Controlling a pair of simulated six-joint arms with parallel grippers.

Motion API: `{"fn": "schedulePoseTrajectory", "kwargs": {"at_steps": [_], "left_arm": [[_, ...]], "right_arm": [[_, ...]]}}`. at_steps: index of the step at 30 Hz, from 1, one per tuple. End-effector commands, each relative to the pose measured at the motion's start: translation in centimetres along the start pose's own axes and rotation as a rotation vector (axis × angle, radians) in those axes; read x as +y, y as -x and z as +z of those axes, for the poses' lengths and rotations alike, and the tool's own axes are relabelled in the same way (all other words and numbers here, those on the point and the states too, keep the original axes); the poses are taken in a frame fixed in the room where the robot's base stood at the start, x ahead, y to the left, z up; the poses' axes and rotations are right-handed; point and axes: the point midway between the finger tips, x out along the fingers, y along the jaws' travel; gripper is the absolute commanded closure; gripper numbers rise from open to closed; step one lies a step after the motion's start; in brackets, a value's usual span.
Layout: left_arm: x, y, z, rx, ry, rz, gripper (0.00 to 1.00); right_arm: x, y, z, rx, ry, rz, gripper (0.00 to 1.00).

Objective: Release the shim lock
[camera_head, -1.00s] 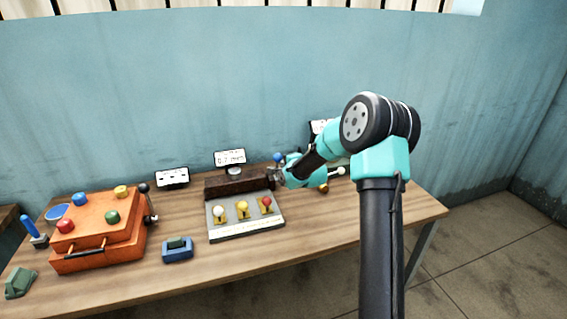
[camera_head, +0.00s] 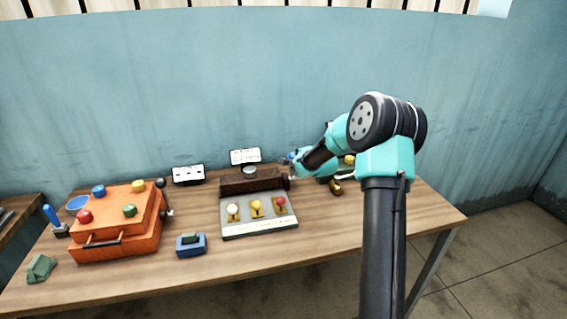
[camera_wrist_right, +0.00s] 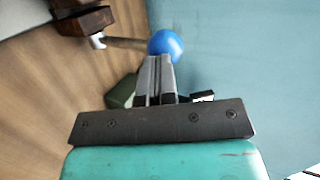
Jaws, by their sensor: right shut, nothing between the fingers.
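A dark brown block (camera_head: 252,181) stands at the back of the grey panel with three coloured knobs. In the right wrist view, a blue ball (camera_wrist_right: 166,44) sits on the end of a rod (camera_wrist_right: 125,43) that comes out of the brown block (camera_wrist_right: 82,21). I cannot tell which part is the shim lock. My right gripper (camera_wrist_right: 155,62) is shut and empty, its fingertips close under the blue ball; I cannot tell if they touch. In the head view my right gripper (camera_head: 295,164) is small, just right of the block. My left gripper is not in view.
An orange box (camera_head: 115,240) with coloured knobs and a dark side lever stands left. A blue block (camera_head: 190,244) lies in front, and small displays (camera_head: 188,174) stand behind. A green object (camera_wrist_right: 122,92) is beside my right gripper. The table's right front is clear.

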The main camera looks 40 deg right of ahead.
Motion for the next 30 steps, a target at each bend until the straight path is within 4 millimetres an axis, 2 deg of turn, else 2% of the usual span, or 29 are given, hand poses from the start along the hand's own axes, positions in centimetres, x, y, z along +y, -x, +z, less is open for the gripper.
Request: {"fn": "schedulePoseTrajectory", "kwargs": {"at_steps": [1,6,19,26,30], "left_arm": [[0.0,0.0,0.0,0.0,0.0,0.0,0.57],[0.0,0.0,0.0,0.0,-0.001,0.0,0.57],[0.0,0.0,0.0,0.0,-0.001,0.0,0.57],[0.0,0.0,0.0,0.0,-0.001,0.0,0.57],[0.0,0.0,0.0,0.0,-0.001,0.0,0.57]], "right_arm": [[-0.3,0.1,-1.0,0.012,-0.005,0.008,1.0],[-0.9,-0.7,-0.9,0.007,-0.004,0.01,1.0],[-0.9,-0.4,-0.7,0.005,-0.004,0.009,1.0],[-0.6,1.4,0.5,-0.009,0.002,0.009,1.0],[-0.7,3.5,1.0,-0.015,0.006,0.008,1.0]]}}
